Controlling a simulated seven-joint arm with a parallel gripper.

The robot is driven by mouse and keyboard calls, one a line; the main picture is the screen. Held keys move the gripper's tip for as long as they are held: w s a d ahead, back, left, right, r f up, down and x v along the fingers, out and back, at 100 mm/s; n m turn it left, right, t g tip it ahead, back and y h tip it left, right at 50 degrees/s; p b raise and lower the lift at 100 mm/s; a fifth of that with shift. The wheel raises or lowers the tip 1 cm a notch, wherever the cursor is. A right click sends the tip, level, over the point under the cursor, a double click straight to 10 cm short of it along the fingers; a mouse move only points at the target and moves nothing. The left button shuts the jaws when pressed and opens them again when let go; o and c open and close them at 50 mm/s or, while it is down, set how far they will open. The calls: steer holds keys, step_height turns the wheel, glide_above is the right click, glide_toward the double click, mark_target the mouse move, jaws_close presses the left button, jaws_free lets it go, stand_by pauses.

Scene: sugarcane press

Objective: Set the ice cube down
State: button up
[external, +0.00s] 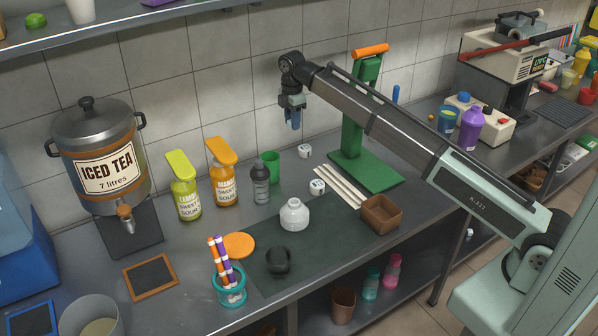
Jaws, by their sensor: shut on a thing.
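My gripper (294,122) hangs in the air above the back of the counter, pointing down, left of the green press (361,120). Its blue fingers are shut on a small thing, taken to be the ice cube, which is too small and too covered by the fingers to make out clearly. The held thing is clear of the counter. A dark cup (278,262) stands on the dark mat (330,235) at the front, well below and in front of my gripper.
Two small white blocks with dark marks (304,151) (317,187) sit below my gripper. A white round jar (294,215), pale sticks (340,186), a brown box (381,213) and syrup bottles (223,172) stand around. The mat is bare between jar, cup and box.

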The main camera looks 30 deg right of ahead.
mark_target(293, 171)
step_height(293, 171, down, 18)
stand_by(0.7)
steer(key=o, duration=1)
steer(key=shift+f, duration=0.1)
step_height(293, 171, up, 12)
steer(key=shift+r, duration=0.15)
stand_by(0.3)
